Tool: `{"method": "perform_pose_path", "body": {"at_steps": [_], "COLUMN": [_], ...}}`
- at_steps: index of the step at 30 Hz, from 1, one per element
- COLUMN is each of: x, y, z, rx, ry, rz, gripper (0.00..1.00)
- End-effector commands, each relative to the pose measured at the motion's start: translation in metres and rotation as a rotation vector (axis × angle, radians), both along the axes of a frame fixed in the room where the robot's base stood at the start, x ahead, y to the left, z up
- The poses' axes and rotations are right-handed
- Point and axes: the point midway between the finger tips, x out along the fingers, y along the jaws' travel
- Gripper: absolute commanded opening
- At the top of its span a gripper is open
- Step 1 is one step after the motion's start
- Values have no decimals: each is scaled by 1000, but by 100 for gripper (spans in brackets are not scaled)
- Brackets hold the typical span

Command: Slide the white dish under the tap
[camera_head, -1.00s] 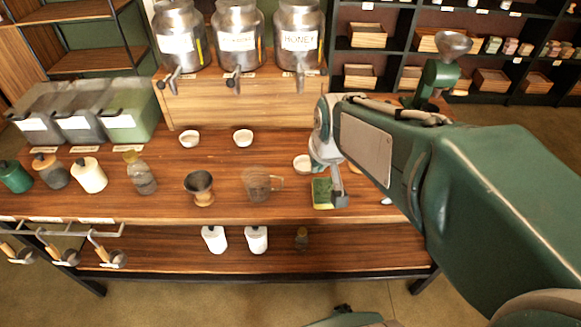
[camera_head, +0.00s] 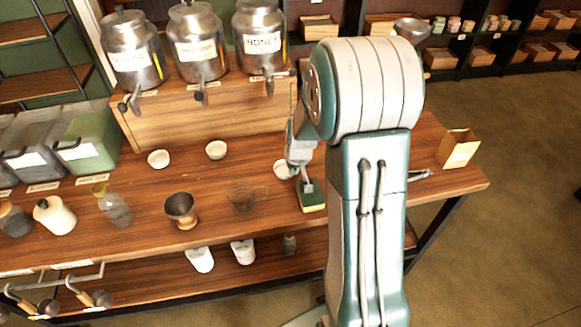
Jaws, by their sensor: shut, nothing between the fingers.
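Three small white dishes are on the wooden counter: one at the left (camera_head: 159,159), one in the middle (camera_head: 216,150) and one at the right (camera_head: 281,168). Three metal urns with taps stand on a wooden box behind them: a left tap (camera_head: 129,101), a middle tap (camera_head: 200,94) and the honey urn's tap (camera_head: 269,86). The right dish lies in front of the box, below the honey tap. My gripper (camera_head: 307,187) is shut and empty, pointing down just right of the right dish and partly hiding it. I cannot tell whether they touch.
A green and yellow sponge (camera_head: 311,196) lies right under my gripper. A clear jug (camera_head: 246,200) and a dripper cup (camera_head: 181,210) stand nearer the front edge. A paper bag (camera_head: 458,148) stands at the right. Lidded bins (camera_head: 86,138) stand at the left.

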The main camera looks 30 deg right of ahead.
Motion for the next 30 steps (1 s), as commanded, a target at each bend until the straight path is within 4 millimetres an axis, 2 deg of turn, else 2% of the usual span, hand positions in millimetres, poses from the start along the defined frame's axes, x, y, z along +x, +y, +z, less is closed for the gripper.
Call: {"method": "perform_pose_path", "body": {"at_steps": [1, 6, 12, 25, 30], "x": [2, 10, 15, 18, 35], "y": [2, 4, 1, 0, -2], "z": [-10, -35, -53, -55, -55], "rx": [-1, -4, -4, -4, -4], "ry": [3, 2, 0, -1, -2], "rz": [2, 2, 1, 2, 3], "gripper": [0, 0, 0, 0, 0]}}
